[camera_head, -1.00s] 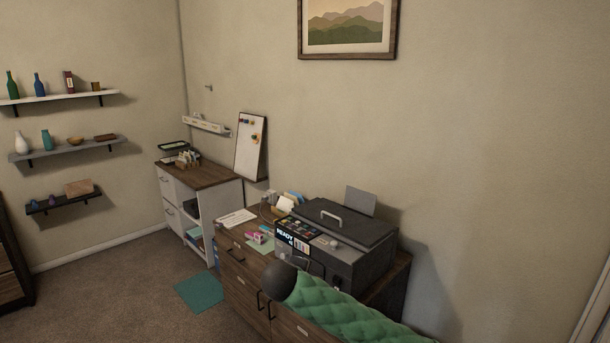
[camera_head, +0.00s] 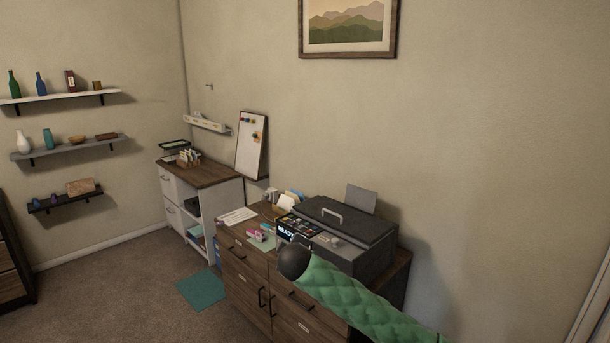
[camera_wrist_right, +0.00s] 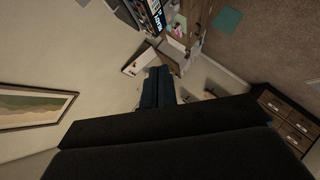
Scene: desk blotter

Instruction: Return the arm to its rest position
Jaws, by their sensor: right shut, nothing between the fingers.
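My right arm (camera_head: 360,302), in a green quilted sleeve with a dark round end, comes in at the lower right of the head view, in front of the printer. Its gripper does not show there. In the right wrist view my right gripper (camera_wrist_right: 157,86) shows as dark blue fingers close together, beyond a wide black body. It is shut and empty, with nothing touching it. My left arm and gripper are in neither view.
A black printer (camera_head: 345,232) stands on a wooden cabinet (camera_head: 240,277) by the wall, partly behind my arm. A white cabinet (camera_head: 222,198) stands farther left. Wall shelves (camera_head: 68,147) hang at left. A teal mat (camera_head: 202,289) lies on open carpet. A framed picture (camera_wrist_right: 35,107) hangs on the wall.

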